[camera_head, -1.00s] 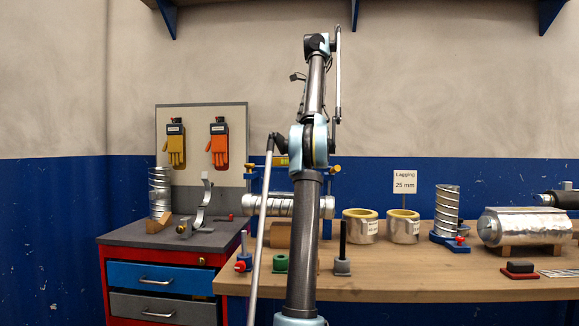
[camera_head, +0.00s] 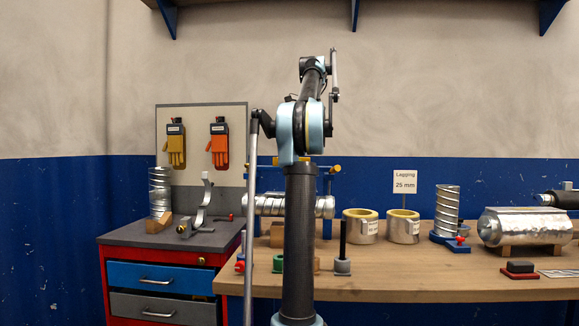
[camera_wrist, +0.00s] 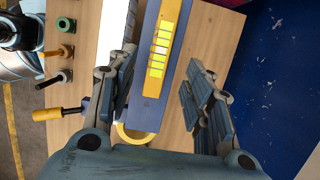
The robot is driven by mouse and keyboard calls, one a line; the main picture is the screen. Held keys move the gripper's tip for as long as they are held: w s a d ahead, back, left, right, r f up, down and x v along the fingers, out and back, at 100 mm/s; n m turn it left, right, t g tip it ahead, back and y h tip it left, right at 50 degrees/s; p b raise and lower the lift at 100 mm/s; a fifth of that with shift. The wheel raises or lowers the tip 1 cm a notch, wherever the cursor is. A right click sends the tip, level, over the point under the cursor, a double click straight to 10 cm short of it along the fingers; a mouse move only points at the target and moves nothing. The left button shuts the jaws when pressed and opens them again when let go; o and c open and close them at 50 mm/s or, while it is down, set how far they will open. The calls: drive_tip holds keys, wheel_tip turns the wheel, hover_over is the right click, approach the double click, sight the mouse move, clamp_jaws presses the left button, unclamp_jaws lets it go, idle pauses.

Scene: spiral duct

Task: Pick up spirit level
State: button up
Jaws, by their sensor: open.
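The spirit level appears to be the long slate-blue bar (camera_wrist: 150,100) with a yellow strip of bright segments in the wrist view. It runs from the top of the picture down to just above the yellow ring. My gripper (camera_wrist: 162,62) is open, one finger on each side of the bar in this view. The left finger looks close to the bar and the right finger has a wider gap. I cannot tell how far above the bar the fingers are. In the head view my arm hides the gripper and most of the bar's area.
A silver spiral duct (camera_head: 268,205) lies beside the bar. Lagging rings (camera_head: 360,226), an upright duct (camera_head: 447,208) and a foil-wrapped cylinder (camera_head: 525,226) stand to the right. Several pegs (camera_wrist: 66,51) stand along the front of the wooden bench (camera_head: 400,285). A blue wall is behind.

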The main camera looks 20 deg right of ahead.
drive_tip(key=shift+x, duration=4.25)
drive_tip(key=shift+w, duration=0.15)
drive_tip(key=shift+r, duration=0.1)
drive_tip(key=shift+c, duration=0.3)
clamp_jaws()
